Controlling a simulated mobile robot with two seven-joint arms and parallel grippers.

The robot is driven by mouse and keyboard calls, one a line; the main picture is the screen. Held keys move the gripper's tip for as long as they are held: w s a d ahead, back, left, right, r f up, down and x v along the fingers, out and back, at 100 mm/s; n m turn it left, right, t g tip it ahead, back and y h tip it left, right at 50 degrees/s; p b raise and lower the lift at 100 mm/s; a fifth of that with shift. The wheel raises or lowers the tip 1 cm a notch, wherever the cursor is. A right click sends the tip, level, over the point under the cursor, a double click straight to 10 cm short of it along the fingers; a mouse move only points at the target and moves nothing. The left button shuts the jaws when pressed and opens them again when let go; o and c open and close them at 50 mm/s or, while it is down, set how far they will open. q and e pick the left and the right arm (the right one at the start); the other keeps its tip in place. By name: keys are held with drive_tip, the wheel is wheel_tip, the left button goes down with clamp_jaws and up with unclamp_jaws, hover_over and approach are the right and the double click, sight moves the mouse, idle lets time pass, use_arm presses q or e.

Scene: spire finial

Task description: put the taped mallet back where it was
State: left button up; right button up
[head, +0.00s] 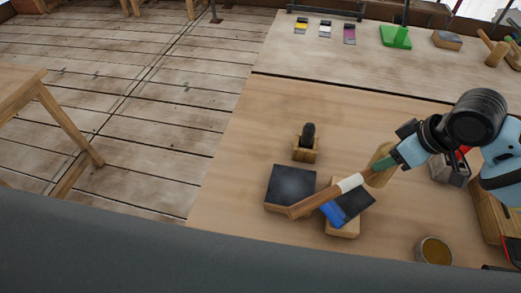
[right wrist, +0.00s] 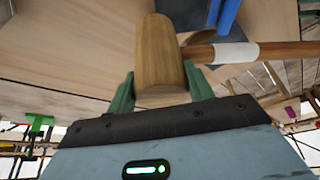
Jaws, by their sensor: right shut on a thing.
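The taped mallet has a pale wooden head (head: 380,165) and a brown handle (head: 316,200) with a white tape band (head: 348,183). My right gripper (head: 392,165) is shut on its head. The handle points left and toward me, passing in front of two dark-topped blocks. In the right wrist view the head (right wrist: 160,50) sits between the green fingers (right wrist: 160,92), and the taped handle (right wrist: 235,52) runs to the right. I cannot tell the exact height above the bench. My left gripper is out of view.
Below the handle are a dark-topped block (head: 290,184) and another with a blue part (head: 333,214). A wooden holder with a dark knob (head: 306,148) stands behind. A tin (head: 435,251) is at front right. Color cards and a green stand (head: 396,37) are at the back.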

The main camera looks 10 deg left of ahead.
drive_tip(key=m, duration=0.1)
drive_tip(key=m+h, duration=0.1)
drive_tip(key=m, duration=0.1)
drive_tip(key=w+r+m+t, duration=0.1)
drive_tip(key=shift+m+h, duration=0.3)
drive_tip(key=shift+m, duration=0.1)
drive_tip(key=m, duration=0.1)
drive_tip(key=m+h, duration=0.1)
drive_tip(key=m, duration=0.1)
drive_tip(key=w+r+m, duration=0.1)
drive_tip(key=shift+r+m+t+h, duration=0.1)
drive_tip(key=shift+m+t+h, duration=0.2)
drive_tip(key=shift+m+h, duration=0.1)
